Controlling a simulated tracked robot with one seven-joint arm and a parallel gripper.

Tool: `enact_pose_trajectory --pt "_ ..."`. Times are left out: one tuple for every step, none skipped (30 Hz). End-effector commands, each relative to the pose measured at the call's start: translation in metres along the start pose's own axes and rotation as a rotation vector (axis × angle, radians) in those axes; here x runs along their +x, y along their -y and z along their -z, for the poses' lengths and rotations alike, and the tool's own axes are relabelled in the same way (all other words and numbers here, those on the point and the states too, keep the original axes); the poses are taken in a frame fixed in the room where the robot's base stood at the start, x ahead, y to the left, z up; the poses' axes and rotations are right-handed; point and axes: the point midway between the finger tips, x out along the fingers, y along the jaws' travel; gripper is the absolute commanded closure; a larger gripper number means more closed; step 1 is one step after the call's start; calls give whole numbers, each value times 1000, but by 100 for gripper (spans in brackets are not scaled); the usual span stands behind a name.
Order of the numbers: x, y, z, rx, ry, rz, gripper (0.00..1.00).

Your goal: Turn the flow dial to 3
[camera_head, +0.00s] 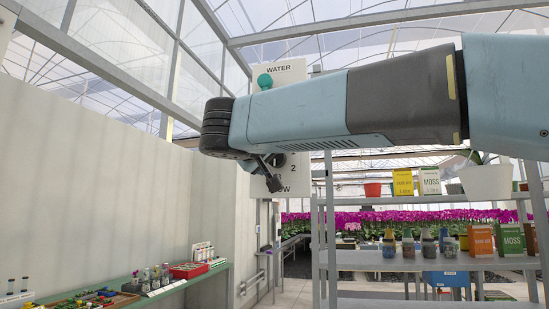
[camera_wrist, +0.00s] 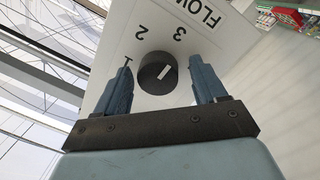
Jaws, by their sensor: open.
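The flow dial (camera_wrist: 148,80) is a round dark knob with a pale bar on its face, on a white panel (camera_wrist: 112,50). In the wrist view the numbers 1, 2 and 3 curve around it, with FLOW beyond the 3. The bar is slanted, its upper end leaning toward the 3's side; I cannot tell its exact setting. My gripper (camera_wrist: 161,64) is open, one blue finger on each side of the dial, with gaps showing. In the head view my gripper (camera_head: 268,176) is before the panel's lower part, and my arm hides much of the panel.
A green round knob (camera_head: 265,81) sits below WATER on the panel. A green bench (camera_head: 175,287) with bottles and trays stands at lower left. A metal shelf (camera_head: 400,262) with pots and boxes stands at right. An open aisle (camera_head: 298,268) runs between them.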

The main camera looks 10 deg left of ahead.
Motion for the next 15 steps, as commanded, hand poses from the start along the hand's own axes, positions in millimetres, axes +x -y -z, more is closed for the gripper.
enact_pose_trajectory --pt "0 0 0 0 0 0 29" --pt "0 0 0 0 0 0 29" --pt "0 0 0 0 0 0 29" --pt "0 0 0 0 0 0 31" --pt "0 0 0 0 0 0 34" --pt "0 0 0 0 0 0 38" --pt "0 0 0 0 0 0 41" --pt "0 0 0 0 0 0 44" --pt "0 0 0 0 0 0 47" --pt "0 0 0 0 0 0 50" --pt "0 0 0 0 0 0 53" --pt "0 0 0 0 0 0 57" --pt "0 0 0 0 0 -1 60" --pt "0 0 0 0 0 0 63" --pt "0 0 0 0 0 0 67"
